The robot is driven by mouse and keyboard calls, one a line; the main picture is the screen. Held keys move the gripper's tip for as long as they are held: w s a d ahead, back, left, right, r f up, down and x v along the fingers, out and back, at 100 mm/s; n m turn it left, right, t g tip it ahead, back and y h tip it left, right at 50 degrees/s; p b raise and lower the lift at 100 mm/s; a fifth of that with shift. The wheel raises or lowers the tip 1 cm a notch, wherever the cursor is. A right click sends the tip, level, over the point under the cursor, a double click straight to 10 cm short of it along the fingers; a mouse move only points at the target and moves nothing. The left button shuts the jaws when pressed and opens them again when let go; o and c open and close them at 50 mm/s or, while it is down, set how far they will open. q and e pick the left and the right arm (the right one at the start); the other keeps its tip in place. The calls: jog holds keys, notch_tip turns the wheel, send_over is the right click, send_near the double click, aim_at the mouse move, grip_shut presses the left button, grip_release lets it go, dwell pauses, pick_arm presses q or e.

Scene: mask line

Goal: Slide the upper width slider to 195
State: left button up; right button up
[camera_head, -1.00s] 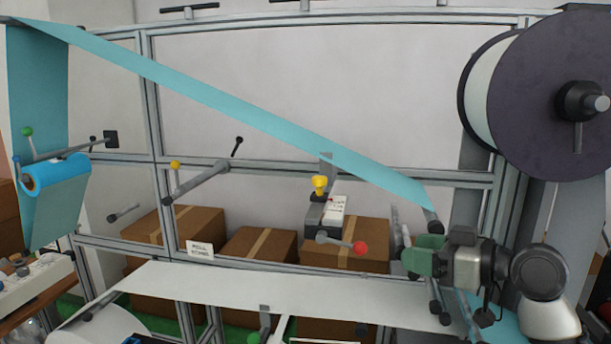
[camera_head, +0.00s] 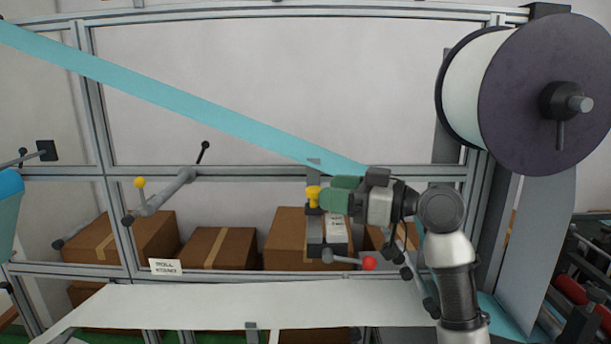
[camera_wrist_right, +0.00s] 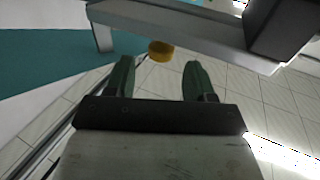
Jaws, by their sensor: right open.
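The slider unit is a grey block with a white scale face (camera_head: 335,231) on the frame, right of centre in the head view. A yellow knob (camera_head: 313,196) stands on top of it. The numbers on the scale are too small to read. My right gripper (camera_head: 327,192) is open with its green fingers just right of the knob, pointing left. In the right wrist view the yellow knob (camera_wrist_right: 160,50) shows just ahead of the fingertips (camera_wrist_right: 158,64), roughly between them; I cannot tell whether they touch it. My left gripper is out of view.
A lever with a red knob (camera_head: 369,263) sticks out below the scale. A blue web (camera_head: 205,112) slopes down above the gripper, and a white web (camera_head: 230,306) runs below. A large roll (camera_head: 545,95) is at upper right. Another yellow-knobbed lever (camera_head: 140,183) is at left.

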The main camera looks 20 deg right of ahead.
jog(key=p+x, duration=0.2)
jog(key=x, duration=0.3)
jog(key=shift+a, duration=0.15)
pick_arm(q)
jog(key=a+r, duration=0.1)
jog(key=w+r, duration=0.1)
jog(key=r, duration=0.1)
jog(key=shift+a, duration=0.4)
pick_arm(e)
jog(key=shift+w+a+f, duration=0.1)
jog(key=shift+w+a, duration=0.15)
grip_shut()
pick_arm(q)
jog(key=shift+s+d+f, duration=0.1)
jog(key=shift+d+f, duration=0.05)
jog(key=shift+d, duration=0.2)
pick_arm(e)
jog(key=shift+a, duration=0.1)
